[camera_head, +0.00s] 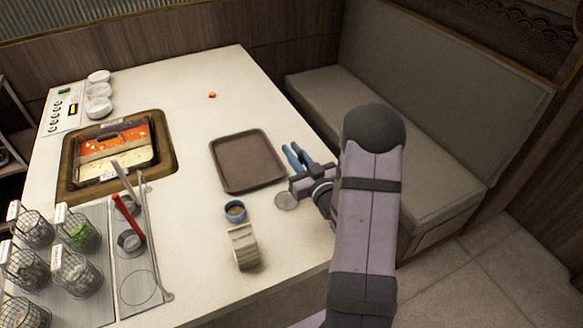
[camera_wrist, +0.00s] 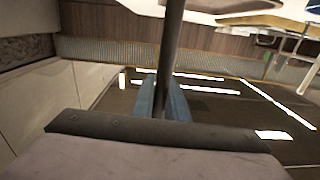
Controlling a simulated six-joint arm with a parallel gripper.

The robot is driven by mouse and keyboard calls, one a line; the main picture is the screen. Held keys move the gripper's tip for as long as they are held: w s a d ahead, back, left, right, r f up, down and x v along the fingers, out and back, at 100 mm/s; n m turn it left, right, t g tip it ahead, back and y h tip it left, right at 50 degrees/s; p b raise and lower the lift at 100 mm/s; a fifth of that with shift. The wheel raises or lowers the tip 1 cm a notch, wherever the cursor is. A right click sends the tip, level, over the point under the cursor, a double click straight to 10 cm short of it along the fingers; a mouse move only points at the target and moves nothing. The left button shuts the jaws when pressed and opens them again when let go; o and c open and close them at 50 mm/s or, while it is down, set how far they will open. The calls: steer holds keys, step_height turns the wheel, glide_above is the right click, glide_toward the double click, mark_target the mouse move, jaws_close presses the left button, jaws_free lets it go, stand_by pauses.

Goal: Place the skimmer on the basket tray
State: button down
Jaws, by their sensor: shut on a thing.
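My gripper (camera_head: 297,155), with blue fingers, is right of the brown tray, near the table's right edge. In the wrist view its fingers (camera_wrist: 165,100) are shut on a dark straight rod, which looks like the skimmer's handle (camera_wrist: 170,40). A pale round mesh disc (camera_head: 286,200), seemingly the skimmer's head, shows below the fingers in the head view; the handle is mostly hidden there. An empty brown tray (camera_head: 247,185) lies mid-table. A grey metal tray (camera_head: 98,225) at the lower left bears several wire baskets (camera_head: 75,232). I cannot tell which one is the basket tray.
A hot pot (camera_head: 118,140) with red and pale broth is sunk in the table at left. Beside it stand utensils, one with a red handle (camera_head: 130,217). A small cup (camera_head: 235,211) and a labelled box (camera_head: 243,245) stand below the brown tray. A bench (camera_head: 400,130) is at right.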

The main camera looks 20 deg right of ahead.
steer(key=shift+r, duration=0.15)
step_height(320, 180, up, 10)
steer(key=shift+f, duration=0.2)
stand_by(0.4)
steer(key=shift+r, duration=0.1)
